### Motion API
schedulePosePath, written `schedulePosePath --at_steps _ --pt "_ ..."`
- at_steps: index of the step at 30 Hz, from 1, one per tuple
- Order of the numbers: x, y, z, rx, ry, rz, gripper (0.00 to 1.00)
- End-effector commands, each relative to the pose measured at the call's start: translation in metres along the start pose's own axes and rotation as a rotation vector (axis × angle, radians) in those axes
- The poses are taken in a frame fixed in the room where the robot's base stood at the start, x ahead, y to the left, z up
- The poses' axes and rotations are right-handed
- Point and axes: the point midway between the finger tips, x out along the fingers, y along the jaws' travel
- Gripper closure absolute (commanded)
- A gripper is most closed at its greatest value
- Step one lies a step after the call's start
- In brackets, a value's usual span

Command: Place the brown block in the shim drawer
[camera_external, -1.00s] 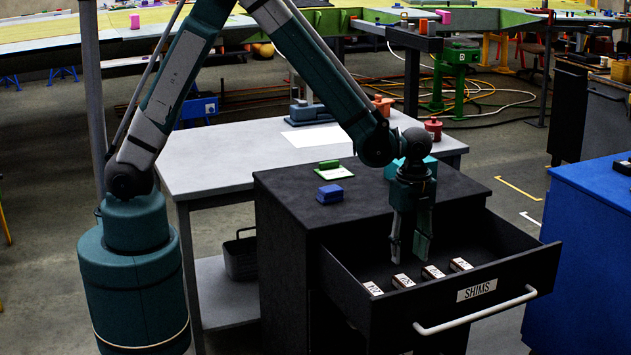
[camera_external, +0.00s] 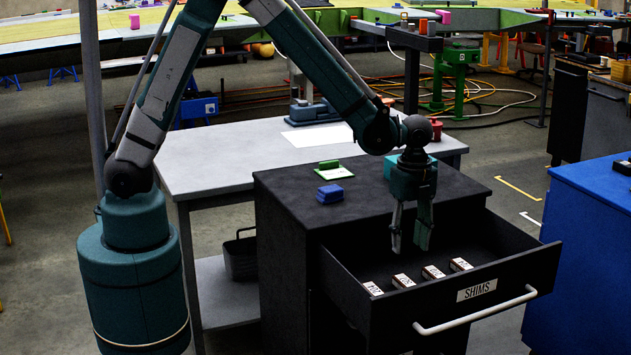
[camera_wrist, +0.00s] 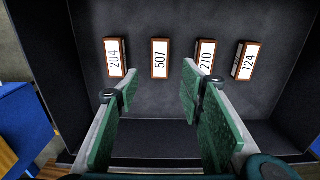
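The shim drawer (camera_external: 545,262) is pulled open from the black cabinet, with a SHIMS label on its front. Several brown blocks with white number labels lie in a row near its front: 204 (camera_wrist: 115,58), 507 (camera_wrist: 160,58), 270 (camera_wrist: 205,56) and 124 (camera_wrist: 245,60) in the wrist view. The row also shows in the external view, for example one brown block (camera_external: 403,281). I cannot tell which one the task means. My gripper (camera_external: 410,243) points down over the drawer, behind the row. Its fingers are apart with nothing between them.
A blue block (camera_external: 329,194) and a green block (camera_external: 329,164) on a white card are on the cabinet top (camera_external: 290,182). A grey table (camera_external: 215,160) stands behind. A blue cabinet (camera_external: 590,240) is at the right. The drawer floor behind the row is clear.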

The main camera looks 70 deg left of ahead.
Motion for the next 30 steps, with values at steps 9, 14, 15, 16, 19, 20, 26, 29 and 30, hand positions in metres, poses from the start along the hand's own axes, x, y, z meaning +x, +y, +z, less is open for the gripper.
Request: schedulePosePath --at_steps 9,14,15,16,19,20,26,29,30 --pt "-0.019 0.003 0.013 -0.053 0.008 -0.018 0.61" --pt "-0.043 0.008 0.03 -0.124 0.021 -0.044 0.61" --pt "-0.049 0.01 0.035 -0.147 0.025 -0.052 0.61" --pt "-0.055 0.011 0.039 -0.164 0.028 -0.058 0.61" --pt "-0.072 0.017 0.053 -0.223 0.039 -0.078 0.61" --pt "-0.077 0.019 0.057 -0.241 0.043 -0.085 0.61" --pt "-0.11 0.032 0.084 -0.36 0.068 -0.125 0.61" --pt "-0.125 0.04 0.097 -0.418 0.082 -0.146 0.61" --pt "-0.13 0.043 0.103 -0.442 0.087 -0.153 0.61"
